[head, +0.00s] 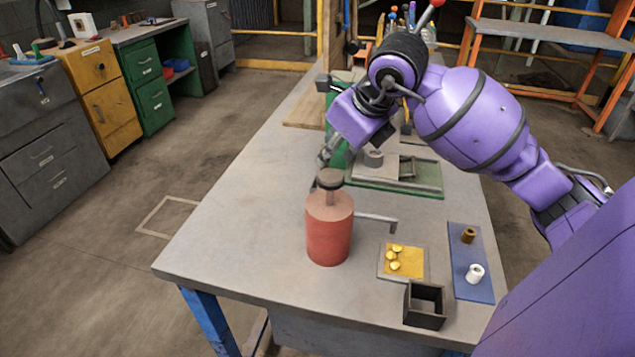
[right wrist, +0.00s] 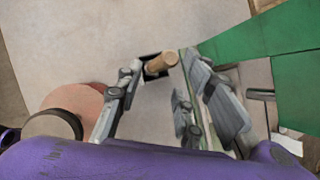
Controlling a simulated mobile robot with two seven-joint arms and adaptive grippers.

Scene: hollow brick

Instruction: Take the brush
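A short brown wooden cylinder with a dark part beside it, which looks like the brush (right wrist: 161,64), shows in the right wrist view near the ends of my right fingers. I cannot make it out in the head view, where my right arm and the red canister block that area. My right gripper (right wrist: 165,68) is open, with fingers spread to either side of the brown cylinder and no visible grip on it. In the head view my right gripper (head: 326,153) reaches low over the table, behind the red canister. My left gripper is not in view.
The red canister (head: 329,232) with a knobbed top stands close to my right gripper; it also shows in the wrist view (right wrist: 78,101). A yellow tray (head: 412,267), black open box (head: 424,309) and blue mat (head: 482,283) lie nearer. The table's left side is clear.

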